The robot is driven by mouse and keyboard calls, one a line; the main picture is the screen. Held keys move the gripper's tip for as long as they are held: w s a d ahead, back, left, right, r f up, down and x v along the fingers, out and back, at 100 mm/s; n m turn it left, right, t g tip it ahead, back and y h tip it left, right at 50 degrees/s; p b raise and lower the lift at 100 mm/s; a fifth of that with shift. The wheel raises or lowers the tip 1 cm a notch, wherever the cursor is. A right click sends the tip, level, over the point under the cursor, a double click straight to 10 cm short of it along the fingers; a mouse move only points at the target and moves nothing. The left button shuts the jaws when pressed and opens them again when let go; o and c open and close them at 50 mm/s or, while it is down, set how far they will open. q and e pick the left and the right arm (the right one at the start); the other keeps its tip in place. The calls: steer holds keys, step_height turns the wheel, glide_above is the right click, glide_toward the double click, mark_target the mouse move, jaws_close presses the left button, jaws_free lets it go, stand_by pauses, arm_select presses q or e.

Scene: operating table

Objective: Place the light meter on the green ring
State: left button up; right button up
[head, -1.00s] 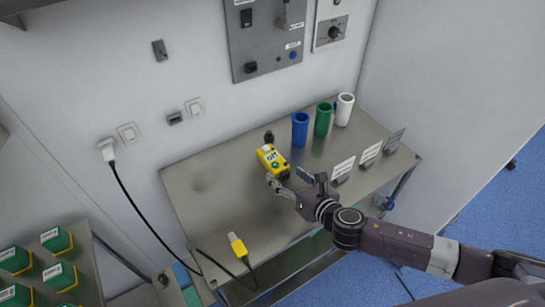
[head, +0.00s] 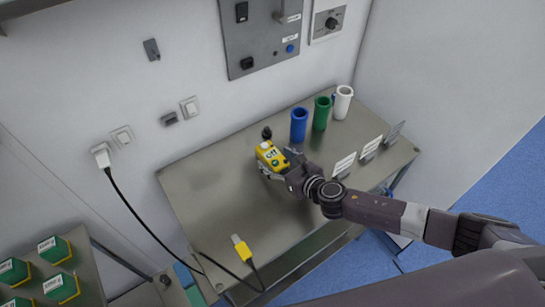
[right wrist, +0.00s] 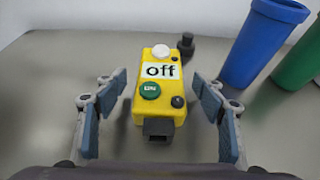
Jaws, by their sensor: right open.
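The light meter appears to be the yellow box (head: 270,155) with a white "off" label, a green button and a white dome, lying on the metal table. It shows large in the right wrist view (right wrist: 140,105). My right gripper (right wrist: 158,82) is open, with one finger on each side of the box and visible gaps between. I see no separate flat green ring; an upright green tube (head: 321,114) with a round open top stands farther back to the right. The green tube also shows in the right wrist view (right wrist: 303,62). My left gripper is not in view.
A blue tube (head: 299,126) and a white tube (head: 343,103) flank the green one. Small label stands (head: 369,150) line the right front edge. A yellow plug (head: 242,248) with a black cable lies at the table's front left.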

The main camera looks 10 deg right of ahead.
mark_target(266, 152)
steer(key=shift+w+a+f, duration=0.2)
steer(key=shift+w, duration=0.35)
steer(key=shift+w+a+f, duration=0.2)
steer(key=shift+w+f, duration=0.1)
steer(key=shift+w, duration=0.2)
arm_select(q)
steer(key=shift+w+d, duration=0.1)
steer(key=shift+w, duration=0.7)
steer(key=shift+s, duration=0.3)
arm_select(e)
steer(key=shift+r, duration=0.1)
steer(key=c, duration=1.5)
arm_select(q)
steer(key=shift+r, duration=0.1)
arm_select(e)
steer(key=shift+c, duration=0.2)
